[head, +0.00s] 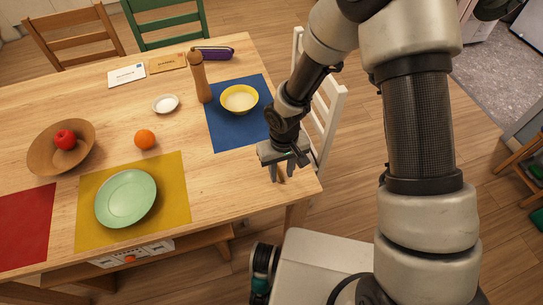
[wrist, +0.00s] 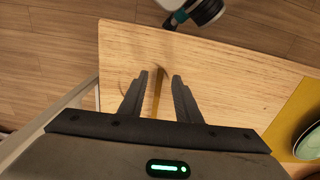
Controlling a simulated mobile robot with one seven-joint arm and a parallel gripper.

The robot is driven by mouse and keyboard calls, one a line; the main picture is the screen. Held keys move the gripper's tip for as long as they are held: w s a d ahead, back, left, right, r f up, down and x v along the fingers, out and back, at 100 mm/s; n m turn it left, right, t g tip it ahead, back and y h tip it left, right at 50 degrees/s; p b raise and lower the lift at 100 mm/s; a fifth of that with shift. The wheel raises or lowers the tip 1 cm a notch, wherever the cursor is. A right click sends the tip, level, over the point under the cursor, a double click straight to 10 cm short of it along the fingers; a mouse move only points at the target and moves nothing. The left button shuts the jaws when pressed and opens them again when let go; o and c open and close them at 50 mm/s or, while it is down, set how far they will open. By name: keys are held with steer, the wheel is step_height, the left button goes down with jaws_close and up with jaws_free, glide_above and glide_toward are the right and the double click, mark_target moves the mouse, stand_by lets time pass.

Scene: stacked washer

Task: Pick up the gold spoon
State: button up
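The gold spoon (wrist: 156,95) shows in the wrist view as a thin golden-brown strip on the bare wood, running lengthwise between my fingers. Its lower end is hidden behind my gripper body. My gripper (wrist: 160,77) is open, with a finger on each side of the spoon and a gap to both. In the head view my gripper (head: 282,178) points down over the near right corner of the table, and a small brownish bit of the spoon (head: 282,174) shows between the fingers. I cannot tell the exact height of the fingertips above the wood.
The wooden table (head: 225,180) has a blue mat (head: 228,133) with a yellow bowl (head: 239,98) beyond my gripper. A tall pepper mill (head: 200,80) stands near it. A yellow mat (head: 170,200) with a green plate (head: 126,198) lies left. A white chair (head: 325,120) stands close at the right edge.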

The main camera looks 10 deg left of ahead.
steer(key=shift+f, duration=0.65)
jaws_close()
